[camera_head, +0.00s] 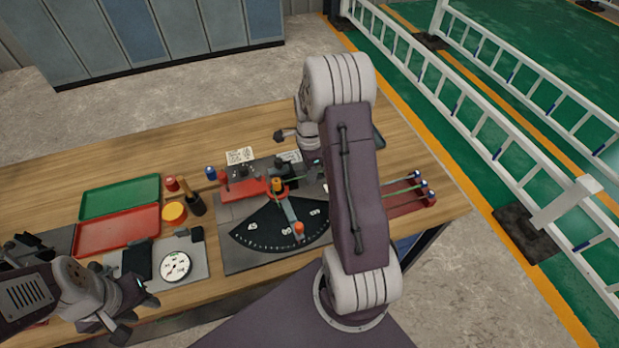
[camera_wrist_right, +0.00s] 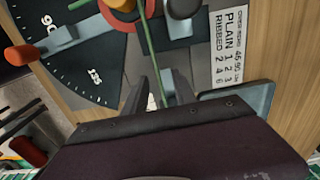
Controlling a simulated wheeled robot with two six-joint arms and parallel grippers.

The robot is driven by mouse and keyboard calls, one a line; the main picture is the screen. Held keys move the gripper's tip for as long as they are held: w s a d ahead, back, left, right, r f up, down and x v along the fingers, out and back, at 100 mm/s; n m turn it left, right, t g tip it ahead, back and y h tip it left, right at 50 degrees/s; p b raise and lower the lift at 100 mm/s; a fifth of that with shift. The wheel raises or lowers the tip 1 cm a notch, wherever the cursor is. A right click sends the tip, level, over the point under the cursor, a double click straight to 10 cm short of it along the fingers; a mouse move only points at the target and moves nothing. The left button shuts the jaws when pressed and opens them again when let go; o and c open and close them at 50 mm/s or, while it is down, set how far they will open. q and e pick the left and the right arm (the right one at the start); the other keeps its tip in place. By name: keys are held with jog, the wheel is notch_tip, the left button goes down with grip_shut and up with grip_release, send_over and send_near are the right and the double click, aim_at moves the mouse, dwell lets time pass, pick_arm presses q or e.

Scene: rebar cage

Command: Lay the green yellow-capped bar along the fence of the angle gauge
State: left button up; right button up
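The angle gauge (camera_head: 268,228) is a dark fan-shaped dial on a grey plate, with a swing arm (camera_head: 290,215) ending in an orange knob. Its scale also shows in the right wrist view (camera_wrist_right: 72,75). A thin green bar (camera_head: 301,178) lies by the gauge's pivot; in the right wrist view the green bar (camera_wrist_right: 148,40) runs between my right fingers. I cannot make out its yellow cap for certain. My right gripper (camera_wrist_right: 160,78) is over the gauge's back side; whether its fingers touch the bar is unclear. My left gripper (camera_head: 138,316) is open and empty at the front left.
Green (camera_head: 120,195) and red (camera_head: 117,229) trays lie on the left.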

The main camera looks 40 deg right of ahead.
grip_shut()
dwell(0.5)
jog(key=shift+w+r, duration=0.15)
dwell(0.9)
jog(key=shift+w+a+p, duration=0.15)
jog(key=shift+w+p, duration=0.05)
jog(key=shift+p, duration=0.15)
notch_tip(320, 180, up, 8)
jog(key=p, duration=0.7)
jog(key=shift+f, duration=0.2)
